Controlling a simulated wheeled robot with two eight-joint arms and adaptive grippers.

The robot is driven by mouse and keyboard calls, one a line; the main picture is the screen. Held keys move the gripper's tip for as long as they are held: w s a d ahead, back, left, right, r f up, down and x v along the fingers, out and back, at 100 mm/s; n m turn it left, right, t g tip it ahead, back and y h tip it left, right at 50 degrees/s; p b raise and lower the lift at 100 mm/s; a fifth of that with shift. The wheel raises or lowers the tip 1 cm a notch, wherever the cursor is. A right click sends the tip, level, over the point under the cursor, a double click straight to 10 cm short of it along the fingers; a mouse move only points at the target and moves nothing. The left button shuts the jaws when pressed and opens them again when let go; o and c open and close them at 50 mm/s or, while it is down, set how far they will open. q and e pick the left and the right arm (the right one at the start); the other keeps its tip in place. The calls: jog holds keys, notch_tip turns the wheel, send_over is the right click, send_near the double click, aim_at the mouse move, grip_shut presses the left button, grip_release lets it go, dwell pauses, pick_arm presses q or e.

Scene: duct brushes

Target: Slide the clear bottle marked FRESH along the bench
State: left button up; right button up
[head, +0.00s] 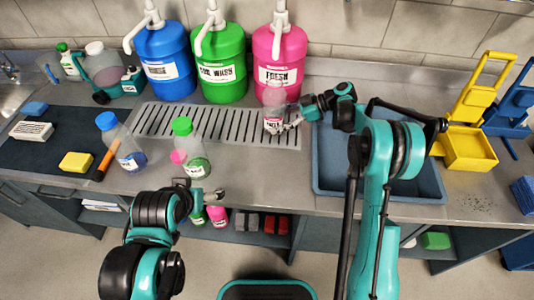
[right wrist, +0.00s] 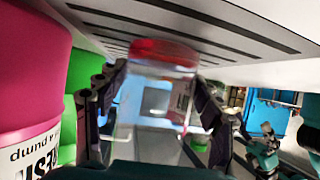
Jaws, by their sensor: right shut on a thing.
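The clear bottle (head: 273,106) stands upright at the right end of the slotted drain grate, in front of the pink drum marked FRESH. My right gripper (head: 287,126) is shut on it from the right. In the right wrist view, which is upside down, the bottle (right wrist: 155,105) sits between both fingers, with red at its base by the grate. Its label shows only in part and I cannot read it fully. My left gripper (head: 207,194) hangs at the bench's front edge, apart from the bottles; its finger opening is unclear.
Pink (head: 280,62), green (head: 220,65) and blue (head: 166,62) pump drums stand behind the grate (head: 160,122). Bottles with blue (head: 107,121) and green (head: 182,126) caps stand left. A blue basin (head: 330,170) and yellow caddy (head: 470,147) are right.

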dwell(0.3)
jog(key=o, duration=1.1)
jog(key=shift+c, duration=0.2)
jog(key=v, duration=1.2)
jog(key=s+a+r+m+t+h, duration=0.1)
jog(key=s+r+m+h, duration=0.2)
jog(key=s+m, duration=0.3)
jog(key=s+a+r+m+t+h, duration=0.1)
jog(key=s+r+m+t+h, duration=0.2)
jog(key=s, duration=0.5)
jog(key=s+d+f+m+t+h, duration=0.1)
jog(key=s+d+m+h, duration=0.1)
jog(key=s, duration=0.4)
jog(key=s+d+f+m+t+h, duration=0.1)
jog(key=s+d+f+m+h, duration=0.1)
jog(key=s+m, duration=0.2)
jog(key=s+d+f+m+t+h, duration=0.1)
jog(key=s+f+m+h, duration=0.1)
jog(key=s, duration=0.6)
jog(key=shift+d+f+m, duration=0.25)
jog(key=shift+d+m, duration=0.15)
jog(key=shift+m, duration=0.1)
